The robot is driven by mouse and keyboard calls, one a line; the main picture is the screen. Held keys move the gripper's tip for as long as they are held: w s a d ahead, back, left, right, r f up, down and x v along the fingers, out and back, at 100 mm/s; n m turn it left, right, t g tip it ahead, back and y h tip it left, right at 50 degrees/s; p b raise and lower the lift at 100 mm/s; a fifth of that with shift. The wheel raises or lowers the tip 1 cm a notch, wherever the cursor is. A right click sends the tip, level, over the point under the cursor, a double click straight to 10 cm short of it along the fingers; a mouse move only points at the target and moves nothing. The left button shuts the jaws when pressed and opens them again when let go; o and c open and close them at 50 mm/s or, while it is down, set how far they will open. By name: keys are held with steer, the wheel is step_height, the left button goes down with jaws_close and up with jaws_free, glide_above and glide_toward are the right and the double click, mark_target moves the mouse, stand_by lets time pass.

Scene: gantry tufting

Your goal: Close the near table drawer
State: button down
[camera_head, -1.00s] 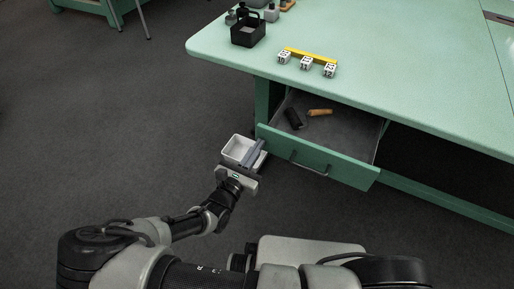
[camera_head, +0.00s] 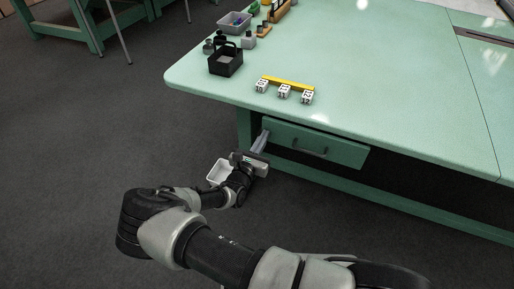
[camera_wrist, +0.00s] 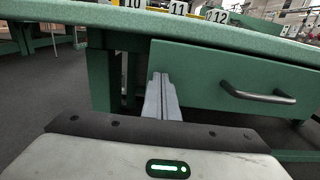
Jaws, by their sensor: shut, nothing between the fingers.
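The green drawer (camera_head: 317,146) sits under the near edge of the table (camera_head: 330,90). Its front is close under the tabletop and its inside is hidden. Its dark handle (camera_head: 309,149) also shows at the right in the wrist view (camera_wrist: 258,96). My gripper (camera_head: 261,141) is at the left end of the drawer front. In the wrist view its grey fingers (camera_wrist: 162,97) are shut together, empty, with the tips at the left part of the drawer front. I cannot tell whether they touch it.
On the tabletop are a black caddy (camera_head: 226,64), a yellow bar (camera_head: 288,83) and numbered white cubes (camera_head: 283,91). A table leg (camera_wrist: 98,75) stands left of the drawer. The floor at the left is clear.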

steer(key=shift+x, duration=1.15)
steer(key=shift+w+r, duration=0.1)
steer(key=shift+r, duration=0.1)
